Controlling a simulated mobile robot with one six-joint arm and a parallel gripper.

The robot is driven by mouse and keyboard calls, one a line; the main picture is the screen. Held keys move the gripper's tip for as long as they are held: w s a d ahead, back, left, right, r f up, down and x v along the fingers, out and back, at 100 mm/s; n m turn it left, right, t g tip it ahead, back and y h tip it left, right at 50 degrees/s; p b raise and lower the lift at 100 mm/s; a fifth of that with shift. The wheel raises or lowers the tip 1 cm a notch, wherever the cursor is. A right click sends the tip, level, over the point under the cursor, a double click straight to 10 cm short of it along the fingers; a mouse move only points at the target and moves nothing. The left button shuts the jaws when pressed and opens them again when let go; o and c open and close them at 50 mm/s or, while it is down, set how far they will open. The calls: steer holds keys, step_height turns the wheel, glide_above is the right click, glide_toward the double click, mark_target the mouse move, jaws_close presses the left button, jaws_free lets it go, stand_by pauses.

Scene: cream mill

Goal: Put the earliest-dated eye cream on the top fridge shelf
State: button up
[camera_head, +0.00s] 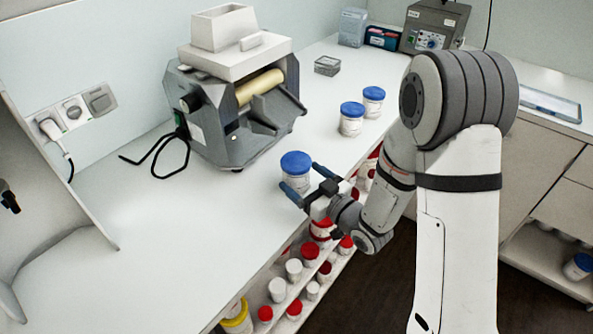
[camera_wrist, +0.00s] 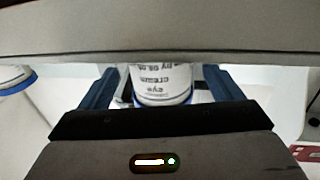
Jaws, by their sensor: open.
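A white jar with a blue lid (camera_head: 295,175) stands on the counter in front of the mill. My gripper (camera_head: 300,177) is open, with its blue fingers on either side of this jar. In the wrist view the jar (camera_wrist: 162,82) shows between the fingers, upside down, its label reading "eye cream" with a date line too small and partly cut off to read surely. Two more blue-lidded jars, a nearer one (camera_head: 351,120) and a farther one (camera_head: 373,102), stand further back on the counter; their dates are not readable. No fridge shelf is in view.
A grey roller mill (camera_head: 235,110) with a black cable stands left of the jars. A small grey box (camera_head: 327,66) and a control unit (camera_head: 434,27) are at the back. Shelves below the counter hold several red-lidded jars (camera_head: 310,251). The counter's left front is clear.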

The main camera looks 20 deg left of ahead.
steer(key=p+x, duration=0.1)
steer(key=x, duration=0.4)
steer(key=shift+c, duration=0.6)
steer(key=c, duration=1.1)
steer(key=shift+c, duration=0.2)
steer(key=shift+r, duration=0.2)
